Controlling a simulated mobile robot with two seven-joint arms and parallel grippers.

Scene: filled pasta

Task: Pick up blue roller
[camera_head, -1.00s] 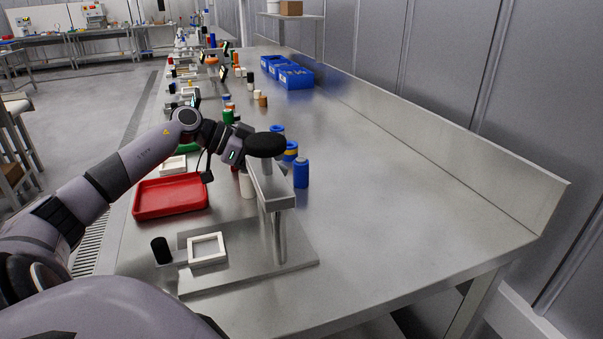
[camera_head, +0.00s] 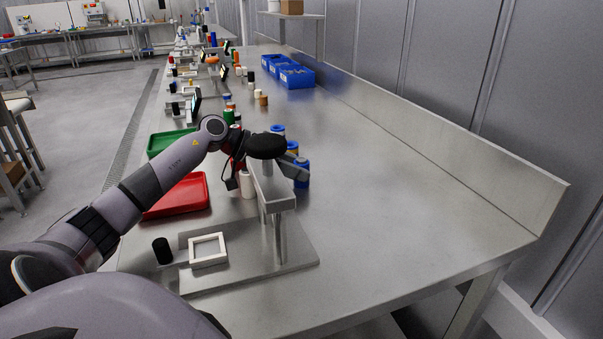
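A blue roller (camera_head: 302,177) stands upright on the steel table, just right of the press stand (camera_head: 272,195). Another blue-topped roller (camera_head: 278,129) stands farther back, with a blue and orange one (camera_head: 292,146) between them. A grey finger overlaps the upper part of the near blue roller. My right gripper is out of view.
The press stand is a close obstacle. White rollers (camera_head: 247,186) stand left of it. A red tray (camera_head: 180,197) and a green tray (camera_head: 163,142) lie at the left edge. A white frame (camera_head: 208,250) and a black roller (camera_head: 162,250) are in front. The table's right side is clear.

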